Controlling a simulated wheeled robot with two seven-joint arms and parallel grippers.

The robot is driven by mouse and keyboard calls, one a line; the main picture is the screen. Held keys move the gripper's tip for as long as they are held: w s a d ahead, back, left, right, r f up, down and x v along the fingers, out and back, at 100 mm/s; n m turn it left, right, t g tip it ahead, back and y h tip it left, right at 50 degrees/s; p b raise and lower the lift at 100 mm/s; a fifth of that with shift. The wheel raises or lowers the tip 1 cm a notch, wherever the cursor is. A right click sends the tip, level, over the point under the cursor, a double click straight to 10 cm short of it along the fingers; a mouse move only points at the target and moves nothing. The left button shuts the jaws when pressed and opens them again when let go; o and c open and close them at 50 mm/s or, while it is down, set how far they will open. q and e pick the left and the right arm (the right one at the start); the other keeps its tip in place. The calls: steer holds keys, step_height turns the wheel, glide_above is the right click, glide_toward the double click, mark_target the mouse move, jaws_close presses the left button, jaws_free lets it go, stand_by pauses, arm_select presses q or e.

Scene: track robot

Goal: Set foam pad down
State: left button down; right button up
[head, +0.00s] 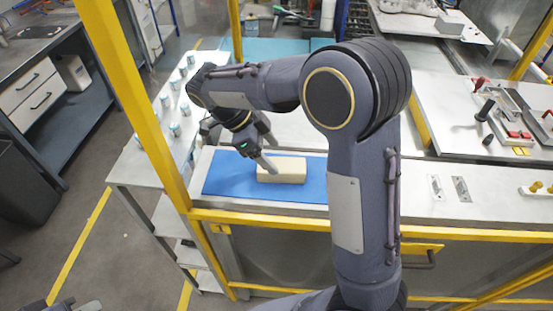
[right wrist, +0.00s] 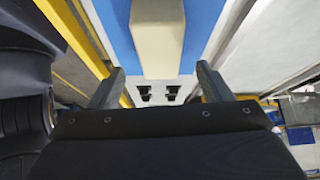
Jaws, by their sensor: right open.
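The foam pad (head: 290,171) is a cream block lying flat on a blue mat (head: 228,177) on the bench. My right gripper (head: 271,154) is at the pad's left end, its near finger covering a little of it in the head view. In the right wrist view, the pad (right wrist: 157,32) lies ahead and roughly centred between the fingers of my right gripper (right wrist: 160,76). The fingers are wide open, with a clear gap on each side. My left gripper (head: 74,304) seems to show only partly at the bottom left edge, far from the bench.
A yellow post (head: 137,101) and a yellow front rail (head: 330,223) frame the bench. Several small cans (head: 174,129) stand on a side table at left. Metal plates (head: 460,189) and a fixture with red clamps (head: 516,134) lie to the right. Bare mat surrounds the pad.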

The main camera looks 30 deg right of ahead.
steer(key=v, duration=0.3)
steer(key=shift+a+r, duration=0.1)
steer(key=shift+r, duration=0.1)
steer(key=shift+s+r, duration=0.1)
steer(key=shift+r, duration=0.1)
steer(key=s+d+n+y, duration=0.2)
steer(key=s+n, duration=0.1)
steer(key=shift+d+n+t+y, duration=0.3)
steer(key=shift+d, duration=0.05)
steer(key=s+a+f+n+t+y, duration=0.1)
steer(key=s+n+t+y, duration=0.5)
steer(key=s+n, duration=1.1)
steer(key=shift+f+n+t+y, duration=0.45)
steer(key=shift+f+t, duration=0.3)
steer(key=shift+t, duration=0.35)
